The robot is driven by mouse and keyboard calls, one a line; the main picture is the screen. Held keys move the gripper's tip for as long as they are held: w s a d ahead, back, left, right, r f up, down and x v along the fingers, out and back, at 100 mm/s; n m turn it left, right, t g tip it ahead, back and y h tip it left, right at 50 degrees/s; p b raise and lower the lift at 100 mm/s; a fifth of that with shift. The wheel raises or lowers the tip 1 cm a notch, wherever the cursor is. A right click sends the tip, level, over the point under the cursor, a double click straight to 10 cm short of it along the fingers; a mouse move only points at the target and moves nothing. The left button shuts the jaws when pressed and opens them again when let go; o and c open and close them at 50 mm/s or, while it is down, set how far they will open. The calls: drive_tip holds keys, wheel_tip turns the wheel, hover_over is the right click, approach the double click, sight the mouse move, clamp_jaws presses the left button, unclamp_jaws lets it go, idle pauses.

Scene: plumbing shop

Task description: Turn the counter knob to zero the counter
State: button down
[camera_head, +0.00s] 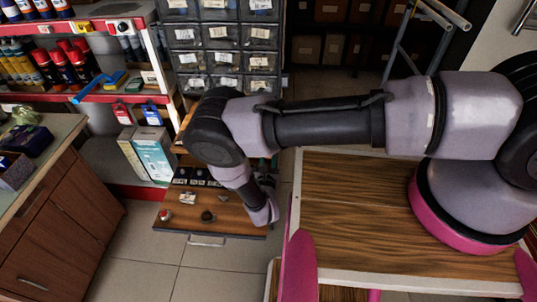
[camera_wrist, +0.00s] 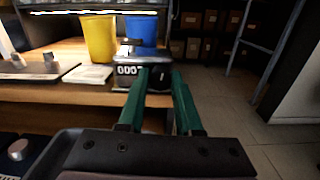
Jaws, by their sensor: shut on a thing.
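The counter (camera_wrist: 126,72) is a small dark box with white digits on its front and a shiny metal top part. It stands near the right edge of a wooden shelf in the wrist view. Its left digits look like zeros; the right end of the display is hidden by my gripper. My gripper (camera_wrist: 160,76) has two long green fingers reaching to the counter's right front. The fingertips are close together and shut on the counter knob, which they cover. In the head view my arm hides the counter.
A yellow cup (camera_wrist: 98,38) and a blue cup (camera_wrist: 141,30) stand behind the counter. A pale stack (camera_wrist: 88,74) lies left of it on the wooden shelf (camera_wrist: 50,94). Below is an open drawer (camera_head: 178,222) with small parts.

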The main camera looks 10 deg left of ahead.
drive_tip(key=shift+f+m, duration=0.1)
drive_tip(key=shift+m, duration=7.4)
drive_tip(key=c, duration=0.6)
unclamp_jaws()
drive_tip(key=shift+s, duration=0.1)
